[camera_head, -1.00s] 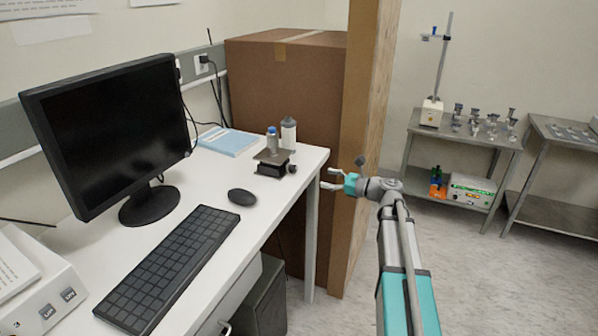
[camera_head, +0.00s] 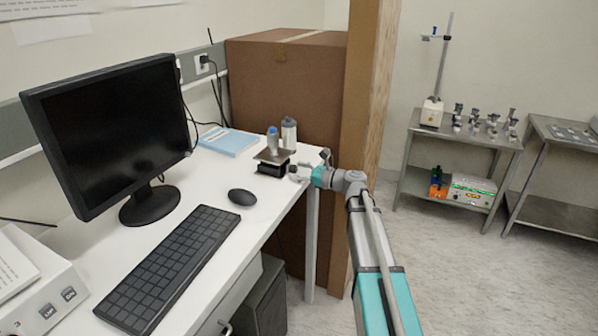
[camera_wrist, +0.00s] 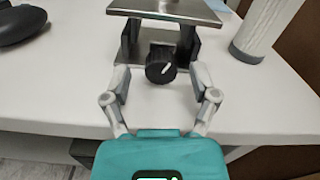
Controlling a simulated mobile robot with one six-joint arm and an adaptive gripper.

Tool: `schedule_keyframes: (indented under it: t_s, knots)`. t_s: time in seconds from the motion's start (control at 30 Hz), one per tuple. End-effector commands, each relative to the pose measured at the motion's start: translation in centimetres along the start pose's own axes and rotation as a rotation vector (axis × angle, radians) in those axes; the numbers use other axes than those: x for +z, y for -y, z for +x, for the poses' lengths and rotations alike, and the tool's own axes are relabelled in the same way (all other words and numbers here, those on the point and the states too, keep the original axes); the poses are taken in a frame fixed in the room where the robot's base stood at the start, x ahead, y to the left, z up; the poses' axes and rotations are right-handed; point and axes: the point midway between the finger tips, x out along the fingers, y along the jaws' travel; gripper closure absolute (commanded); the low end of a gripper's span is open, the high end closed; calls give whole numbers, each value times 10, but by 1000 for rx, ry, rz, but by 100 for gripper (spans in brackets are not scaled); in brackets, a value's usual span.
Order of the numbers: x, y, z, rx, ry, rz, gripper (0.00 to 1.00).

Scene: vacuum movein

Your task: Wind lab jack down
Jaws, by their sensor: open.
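The lab jack (camera_head: 272,163) stands on the white desk near its right end. It has a flat grey top plate and a dark base, with a gap between them. A small blue-capped bottle (camera_head: 272,140) stands on the plate. In the wrist view the jack (camera_wrist: 165,14) is at the top centre. Its round black knob (camera_wrist: 160,66) with a white mark faces me. My gripper (camera_wrist: 160,84) is open, with one finger on each side of the knob. I cannot tell whether either finger touches it. In the head view my gripper (camera_head: 304,170) reaches in from the right over the desk edge.
A grey-white bottle (camera_head: 289,133) stands just behind the jack. A blue book (camera_head: 229,141), a mouse (camera_head: 241,197), a keyboard (camera_head: 170,270) and a monitor (camera_head: 110,132) are also on the desk. A large cardboard box (camera_head: 285,85) stands behind the desk end.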

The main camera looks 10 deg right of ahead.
Motion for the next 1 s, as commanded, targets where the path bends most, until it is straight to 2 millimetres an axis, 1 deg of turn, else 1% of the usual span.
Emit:
schedule_keyframes:
  t_s: [0.2,0.47,0.5,0.57,0.6,0.63,0.77,1.0]
  knots:
    - [0,0,0,0,0,0,24]
    - [0,0,0,0,0,0,72]
    - [0,0,0,0,0,0,79]
    - [0,0,0,0,0,0,91]
    - [0,0,0,0,0,0,98]
    - [0,0,0,0,0,0,100]
    - [0,0,0,1,0,-6,100]
    - [0,-1,0,2,0,-99,100]
